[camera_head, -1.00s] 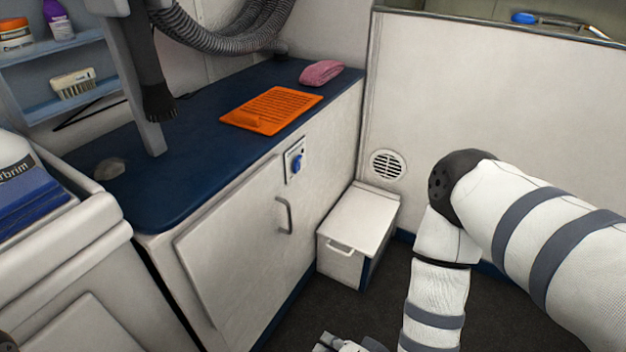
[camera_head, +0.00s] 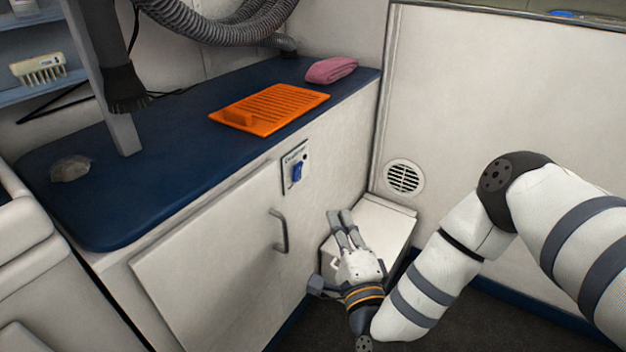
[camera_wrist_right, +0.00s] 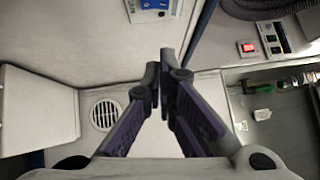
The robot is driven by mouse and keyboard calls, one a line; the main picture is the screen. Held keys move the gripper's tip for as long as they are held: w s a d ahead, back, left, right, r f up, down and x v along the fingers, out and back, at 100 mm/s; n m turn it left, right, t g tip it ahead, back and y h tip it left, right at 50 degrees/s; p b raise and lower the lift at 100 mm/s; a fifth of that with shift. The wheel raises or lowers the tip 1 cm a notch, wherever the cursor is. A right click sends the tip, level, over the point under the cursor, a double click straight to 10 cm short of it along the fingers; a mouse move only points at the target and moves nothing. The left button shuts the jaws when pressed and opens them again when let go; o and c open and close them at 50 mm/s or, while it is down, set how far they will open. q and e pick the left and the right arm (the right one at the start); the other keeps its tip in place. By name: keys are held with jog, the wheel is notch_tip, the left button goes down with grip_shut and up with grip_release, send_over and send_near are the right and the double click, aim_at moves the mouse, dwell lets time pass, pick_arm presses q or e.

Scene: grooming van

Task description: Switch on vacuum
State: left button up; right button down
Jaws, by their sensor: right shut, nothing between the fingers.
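A small switch plate with a blue rocker or knob (camera_head: 297,172) is on the cabinet front, just under the blue counter's edge. Its label is too small to read. The plate also shows at the top edge of the right wrist view (camera_wrist_right: 150,8), partly cut off. My right gripper (camera_head: 340,214) is shut and empty, below and to the right of the plate and clear of it. It appears in front of the white box, fingers pointing up. In the right wrist view its fingers (camera_wrist_right: 160,72) meet at the tips. My left gripper is out of view.
A cabinet door handle (camera_head: 279,230) sticks out left of my right gripper. A white lidded box (camera_head: 385,226) stands on the floor by the vented wall (camera_head: 404,177). An orange mat (camera_head: 268,108) and pink cloth (camera_head: 331,70) lie on the counter. A red switch (camera_wrist_right: 248,47) shows in the wrist view.

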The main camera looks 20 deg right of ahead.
aim_at(298, 172)
jog(key=w+a+r+b, duration=0.1)
jog(key=w+b, duration=0.1)
jog(key=w, duration=1)
jog(key=shift+w+r, duration=0.2)
jog(key=shift+r, duration=0.1)
jog(key=shift+a, duration=0.1)
